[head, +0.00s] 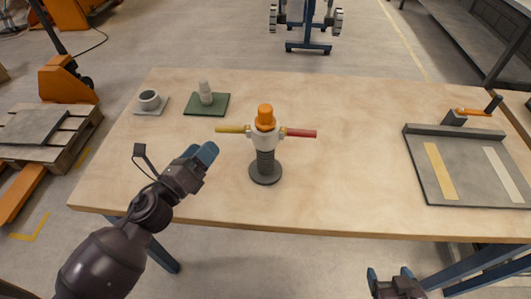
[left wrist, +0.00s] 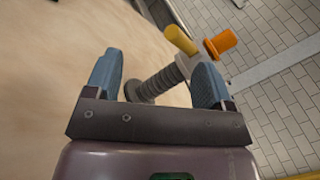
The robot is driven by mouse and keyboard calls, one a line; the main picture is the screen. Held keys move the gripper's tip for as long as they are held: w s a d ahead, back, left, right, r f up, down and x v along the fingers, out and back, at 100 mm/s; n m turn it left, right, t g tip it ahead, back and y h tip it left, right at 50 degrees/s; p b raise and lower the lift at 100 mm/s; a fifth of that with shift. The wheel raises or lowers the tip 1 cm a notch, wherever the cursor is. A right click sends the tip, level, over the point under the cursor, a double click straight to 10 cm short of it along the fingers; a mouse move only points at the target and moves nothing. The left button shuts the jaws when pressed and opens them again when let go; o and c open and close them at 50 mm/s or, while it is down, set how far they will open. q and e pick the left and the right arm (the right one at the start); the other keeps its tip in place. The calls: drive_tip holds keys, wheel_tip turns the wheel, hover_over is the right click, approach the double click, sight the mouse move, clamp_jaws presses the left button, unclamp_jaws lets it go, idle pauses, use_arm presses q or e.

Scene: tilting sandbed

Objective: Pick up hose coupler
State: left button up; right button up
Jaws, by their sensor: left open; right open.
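The likely hose coupler is a white body (head: 265,138) with an orange cap (head: 265,112), a yellow handle (head: 232,129) to the left and a red handle (head: 301,133) to the right. It stands upright on a dark ribbed stem (head: 266,162) with a round base on the table. My left gripper (head: 198,154) is open and empty, to the left of the stem and apart from it. In the left wrist view, the yellow handle (left wrist: 181,40) and orange cap (left wrist: 222,43) show beyond the right finger, which hides part of the body. My right gripper (head: 390,276) is open and empty, below the table's front edge.
A white stepped piece (head: 205,94) stands on a green mat (head: 220,110) at the back left. A grey cup (head: 149,99) sits on a small plate beside it. A grey tray (head: 470,175) with two strips lies at the right. The table (head: 350,150) between is clear.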

sight(258, 150)
use_arm(q)
drive_tip(key=w+d+f+m+g+h, duration=0.1)
drive_tip(key=d+m+g+h, duration=0.1)
drive_tip(key=d+m, duration=0.1)
drive_tip(key=w+d+m+g+h, duration=0.1)
drive_tip(key=d+m+g+h, duration=0.1)
drive_tip(key=d+m, duration=0.2)
drive_tip(key=w+d+f+m+g+h+p, duration=0.1)
drive_tip(key=d+m+g+h, duration=0.1)
drive_tip(key=m, duration=0.4)
drive_tip(key=shift+w+d+f+m+g, duration=0.1)
drive_tip(key=shift+d+f+m+g, duration=0.3)
drive_tip(key=shift+d+g, duration=0.25)
drive_tip(key=x, duration=0.3)
drive_tip(key=shift+d, duration=0.25)
drive_tip(key=shift+w+d, duration=0.3)
drive_tip(key=shift+d, duration=0.05)
drive_tip(key=c, duration=1.3)
drive_tip(key=shift+o, duration=0.2)
drive_tip(key=shift+r, duration=0.15)
